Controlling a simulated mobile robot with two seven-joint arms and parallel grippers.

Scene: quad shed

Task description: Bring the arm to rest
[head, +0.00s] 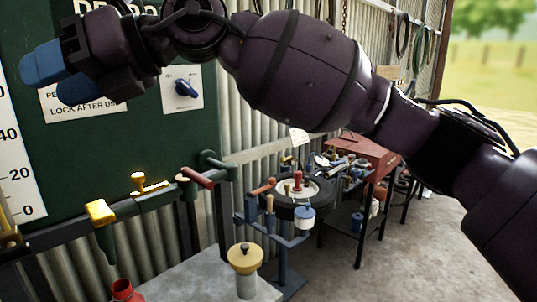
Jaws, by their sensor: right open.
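My right arm (300,72) comes in from the right and stretches across the upper part of the head view. It is dark purple and held raised. Its gripper (62,76) is at the upper left, pointing left, with two blue fingertips apart and nothing seen between them. It is in front of the dark green board and hides part of a white notice (88,106). My left gripper is not in view.
Below are a rail with yellow-handled parts (100,212), a red-handled lever (197,178), a grey table (205,280) with a yellow-topped post (244,258), and a round tool stand (300,210). A red workbench (368,152) stands behind. Concrete floor at right is clear.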

